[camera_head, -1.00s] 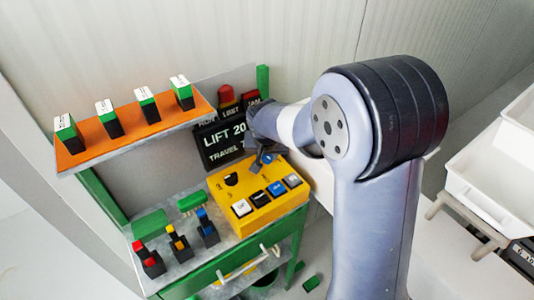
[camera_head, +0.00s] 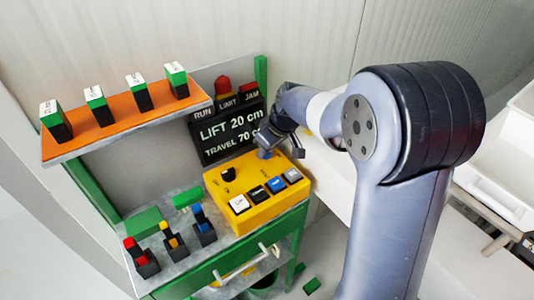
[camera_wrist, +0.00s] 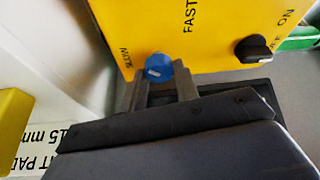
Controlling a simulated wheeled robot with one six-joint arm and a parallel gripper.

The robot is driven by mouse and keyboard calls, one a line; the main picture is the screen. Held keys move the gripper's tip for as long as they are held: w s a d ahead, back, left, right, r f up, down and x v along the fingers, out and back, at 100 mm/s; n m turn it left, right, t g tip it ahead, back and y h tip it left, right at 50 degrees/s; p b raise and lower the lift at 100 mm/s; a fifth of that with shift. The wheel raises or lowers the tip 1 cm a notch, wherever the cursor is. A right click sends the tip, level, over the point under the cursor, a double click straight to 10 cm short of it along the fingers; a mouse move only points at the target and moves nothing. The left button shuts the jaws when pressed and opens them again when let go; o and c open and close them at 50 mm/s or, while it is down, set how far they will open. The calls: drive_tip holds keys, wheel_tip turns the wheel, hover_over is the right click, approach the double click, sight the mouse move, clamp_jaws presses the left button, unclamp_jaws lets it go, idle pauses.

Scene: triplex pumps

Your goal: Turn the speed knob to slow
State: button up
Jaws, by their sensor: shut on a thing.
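The blue speed knob (camera_wrist: 158,67) with a white mark sits at the edge of the yellow control box (camera_wrist: 160,25) in the wrist view. The word SLOW is to its left and FAST is above right. The white mark lies on the knob's lower left side. My gripper (camera_wrist: 161,84) has its two fingers around the knob, shut on it. In the head view my gripper (camera_head: 270,145) reaches the far side of the yellow box (camera_head: 262,205), with the blue knob (camera_head: 265,154) just showing below it.
A black OFF/ON knob (camera_head: 228,174) and several push buttons share the box. A black display (camera_head: 226,132) reading LIFT 20 cm stands behind it. Small red, yellow and blue levers (camera_head: 202,228) stand at left. An orange shelf (camera_head: 120,118) with several green-topped blocks hangs above.

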drive_tip(key=n+b, duration=0.1)
drive_tip(key=n+g+b, duration=0.1)
drive_tip(key=n, duration=0.1)
drive_tip(key=shift+w+d+f+n+y, duration=0.1)
drive_tip(key=shift+w+n+y, duration=0.05)
drive_tip(key=shift+n+y, duration=0.2)
drive_tip(key=n+g+b, duration=0.1)
drive_tip(key=n, duration=0.3)
drive_tip(key=shift+w+g, duration=0.1)
drive_tip(key=shift+g, duration=0.3)
drive_tip(key=shift+n, duration=0.25)
drive_tip(key=o, duration=1)
drive_tip(key=shift+c, duration=0.2)
drive_tip(key=shift+r, duration=0.2)
drive_tip(key=v, duration=1)
drive_tip(key=shift+d+r, duration=0.2)
drive_tip(key=shift+d, duration=0.15)
drive_tip(key=shift+y, duration=0.25)
